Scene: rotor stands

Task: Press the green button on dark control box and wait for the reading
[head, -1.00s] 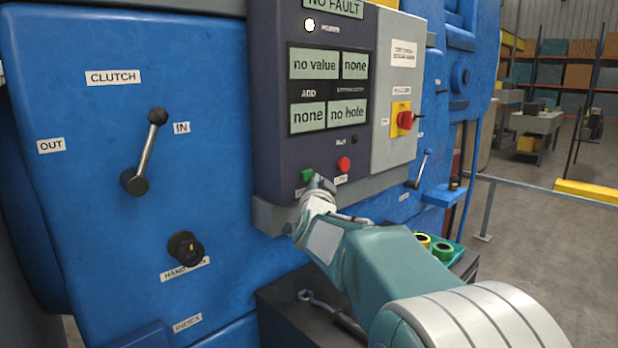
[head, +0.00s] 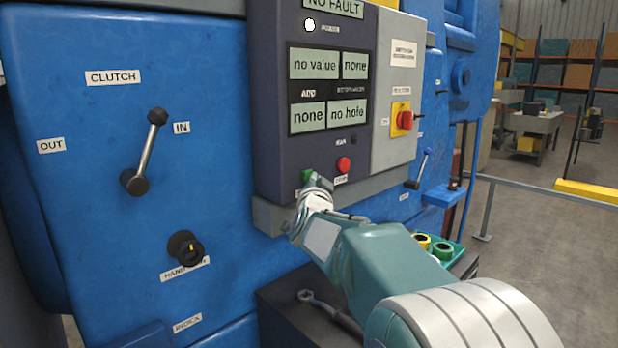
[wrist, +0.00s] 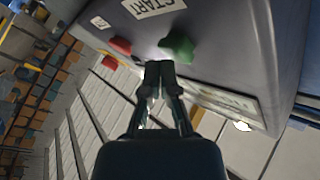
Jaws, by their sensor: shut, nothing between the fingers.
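The dark control box (head: 270,120) is mounted on the blue machine. Its display panels read "NO FAULT", "no value", "none", "none" and "no hole". The green button (head: 307,175) is at the box's lower left, partly hidden by my gripper; in the wrist view the green button (wrist: 178,46) is beside a START label. A red button (head: 343,164) is to its right. My gripper (wrist: 160,66) is shut and empty, its fingertips right by the green button. I cannot tell whether they touch it. In the head view my gripper (head: 318,182) is at the box's lower edge.
A clutch lever (head: 146,152) and a black knob (head: 185,248) are on the blue machine at left. A grey panel with a red rotary switch (head: 405,120) adjoins the box. Below, a dark bench (head: 285,295) holds a wrench (head: 322,305) and a green tray with rings.

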